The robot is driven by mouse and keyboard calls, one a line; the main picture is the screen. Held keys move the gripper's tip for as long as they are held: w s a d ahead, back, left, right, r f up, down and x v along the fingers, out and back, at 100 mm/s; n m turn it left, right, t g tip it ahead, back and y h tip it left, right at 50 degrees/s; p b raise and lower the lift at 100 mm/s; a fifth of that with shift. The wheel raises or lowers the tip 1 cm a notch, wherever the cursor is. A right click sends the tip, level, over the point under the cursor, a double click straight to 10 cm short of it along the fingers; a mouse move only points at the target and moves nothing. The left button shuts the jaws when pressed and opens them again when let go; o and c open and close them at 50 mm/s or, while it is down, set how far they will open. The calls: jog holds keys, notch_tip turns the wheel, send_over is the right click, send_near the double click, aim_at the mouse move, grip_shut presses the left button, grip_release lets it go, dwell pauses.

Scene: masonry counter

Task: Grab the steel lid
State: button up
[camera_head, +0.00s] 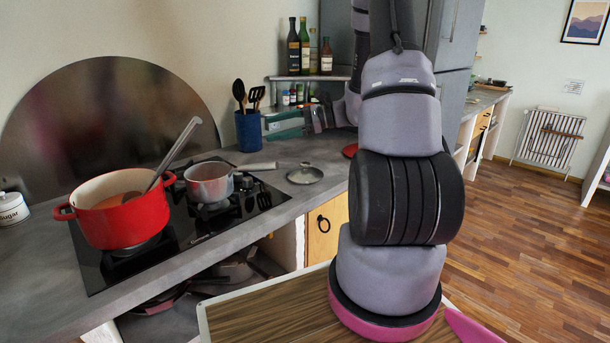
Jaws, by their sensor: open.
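The steel lid (305,174) lies on the grey counter, right of the hob. It is a small round metal lid with a knob on top, and nothing covers it. My gripper (316,119) is partly in view behind my arm, above the back of the counter near the bottle shelf. It is open, apart from the lid and further back and higher in the picture. Its details are small and partly hidden by my arm.
On the black hob (185,220) stand a red pot (125,221) with a ladle and a small steel saucepan (209,186), its handle pointing right. A blue utensil holder (248,131) stands behind the lid. Bottles (304,50) stand on the shelf.

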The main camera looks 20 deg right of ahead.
jog(key=w+d+f+m+t+h, duration=0.2)
jog(key=w+d+f+m+t, duration=0.4)
jog(key=d+f, duration=0.4)
jog(key=m+t+h, duration=0.4)
jog(key=m+h, duration=0.2)
jog(key=m, duration=0.1)
send_near(305, 163)
jog(key=shift+s+a+f, duration=0.15)
jog(key=shift+s+f, duration=0.1)
jog(key=shift+f, duration=0.05)
jog(key=shift+d+f+m, duration=0.2)
jog(key=shift+f+m, duration=0.1)
jog(key=x, duration=1)
jog(key=shift+w+r, duration=0.3)
grip_shut()
